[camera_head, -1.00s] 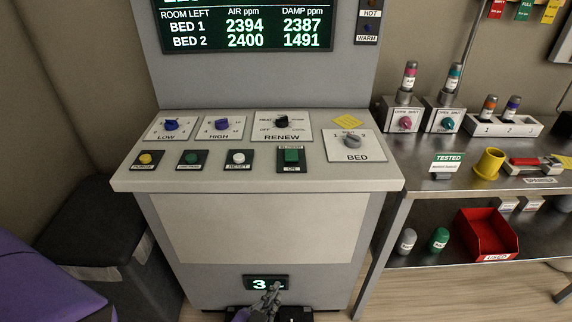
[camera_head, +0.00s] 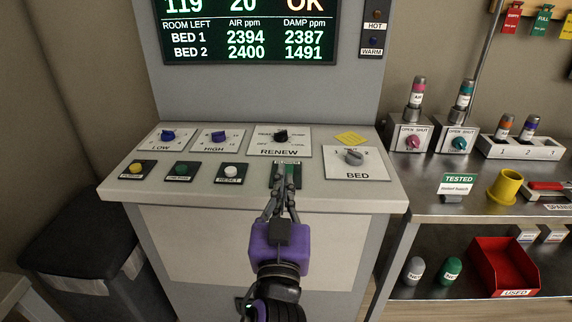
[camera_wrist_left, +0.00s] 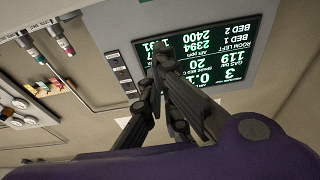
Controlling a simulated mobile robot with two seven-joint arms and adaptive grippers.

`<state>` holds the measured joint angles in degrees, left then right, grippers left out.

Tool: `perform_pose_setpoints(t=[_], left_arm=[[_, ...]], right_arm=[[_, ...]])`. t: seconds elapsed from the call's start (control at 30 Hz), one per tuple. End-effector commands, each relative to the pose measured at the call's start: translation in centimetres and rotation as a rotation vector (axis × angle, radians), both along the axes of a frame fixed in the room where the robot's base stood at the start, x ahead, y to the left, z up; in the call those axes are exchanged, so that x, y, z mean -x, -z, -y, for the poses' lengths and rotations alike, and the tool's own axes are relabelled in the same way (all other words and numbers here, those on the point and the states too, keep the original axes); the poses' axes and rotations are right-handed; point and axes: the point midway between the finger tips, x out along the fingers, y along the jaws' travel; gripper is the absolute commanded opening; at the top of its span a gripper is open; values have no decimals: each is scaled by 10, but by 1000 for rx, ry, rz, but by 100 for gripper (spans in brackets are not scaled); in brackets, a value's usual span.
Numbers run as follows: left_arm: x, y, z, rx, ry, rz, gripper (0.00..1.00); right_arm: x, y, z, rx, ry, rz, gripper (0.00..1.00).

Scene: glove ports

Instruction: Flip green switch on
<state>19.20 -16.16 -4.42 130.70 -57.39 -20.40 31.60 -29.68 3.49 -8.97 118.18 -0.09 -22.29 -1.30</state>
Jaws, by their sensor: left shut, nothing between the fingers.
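The green switch (camera_head: 275,176) sits on a dark plate at the front of the sloping console top, below the RENEW knob. My left gripper (camera_head: 285,170) is in front of it in the head view, fingers shut and empty, and hides much of the switch. I cannot tell whether the fingertips touch it or which way it is set. In the left wrist view the shut fingers (camera_wrist_left: 160,68) point toward the upside-down screen, and the switch does not show. My right gripper is not in view.
Left of the switch are a white RESET button (camera_head: 231,172), a dark green button (camera_head: 182,170) and a yellow button (camera_head: 135,170). The RENEW knob (camera_head: 281,136) is close behind, the BED knob (camera_head: 354,157) to the right. A screen (camera_head: 250,35) stands above.

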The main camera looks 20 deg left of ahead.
Motion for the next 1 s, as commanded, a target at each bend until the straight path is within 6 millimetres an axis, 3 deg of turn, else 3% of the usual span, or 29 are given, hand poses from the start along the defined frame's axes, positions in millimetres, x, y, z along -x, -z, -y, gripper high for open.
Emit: perform_pose_setpoints(t=[0.2, 0.37, 0.87, 1.0], left_arm=[[0, 1, 0, 0, 1, -1, 0], [-7, -1, -1, -2, 2, -1, 0], [-96, -25, -27, -4, 1, 2, 0], [-92, 7, -27, -1, 0, -10, 0]], right_arm=[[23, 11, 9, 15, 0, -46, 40], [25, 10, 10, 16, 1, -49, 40], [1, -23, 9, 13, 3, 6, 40], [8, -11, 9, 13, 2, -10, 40]])
